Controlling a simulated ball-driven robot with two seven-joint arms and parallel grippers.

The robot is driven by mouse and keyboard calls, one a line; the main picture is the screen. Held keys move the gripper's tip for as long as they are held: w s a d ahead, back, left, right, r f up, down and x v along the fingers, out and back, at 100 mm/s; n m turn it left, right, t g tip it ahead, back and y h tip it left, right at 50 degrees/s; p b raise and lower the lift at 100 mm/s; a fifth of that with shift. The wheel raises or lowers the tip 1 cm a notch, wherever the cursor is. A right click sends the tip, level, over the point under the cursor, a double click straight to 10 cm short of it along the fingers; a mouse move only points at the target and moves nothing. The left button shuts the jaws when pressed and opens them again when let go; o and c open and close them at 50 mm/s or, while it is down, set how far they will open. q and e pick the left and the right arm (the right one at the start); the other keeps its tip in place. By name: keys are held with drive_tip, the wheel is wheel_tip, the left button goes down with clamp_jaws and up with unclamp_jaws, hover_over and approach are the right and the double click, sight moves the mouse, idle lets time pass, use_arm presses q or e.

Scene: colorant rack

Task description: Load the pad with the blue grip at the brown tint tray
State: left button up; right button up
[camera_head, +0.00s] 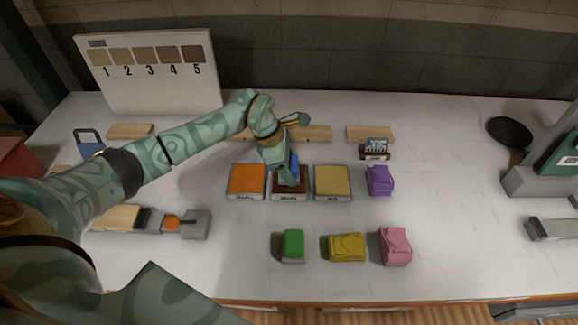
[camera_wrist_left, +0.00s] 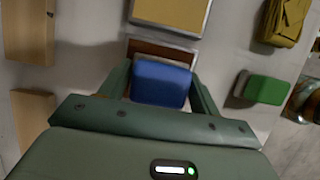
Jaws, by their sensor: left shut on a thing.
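My left gripper (camera_head: 287,172) is shut on the blue grip (camera_head: 295,168) of a pad, right over the brown tint tray (camera_head: 290,195). In the left wrist view the blue grip (camera_wrist_left: 160,84) sits between the two fingers, and a brown edge of the tray (camera_wrist_left: 160,48) shows just beyond it. The pad's underside is hidden, so I cannot tell whether it touches the brown tint. The brown tray lies between an orange tray (camera_head: 247,181) and a tan tray (camera_head: 332,181). My right gripper is not in view.
Wooden blocks (camera_head: 370,134) line the back. A numbered swatch board (camera_head: 150,75) stands back left.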

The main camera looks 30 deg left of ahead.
sight(296, 162)
use_arm(q)
drive_tip(key=shift+r+p, duration=1.75)
drive_tip(key=shift+r, duration=1)
drive_tip(key=shift+f, duration=0.1)
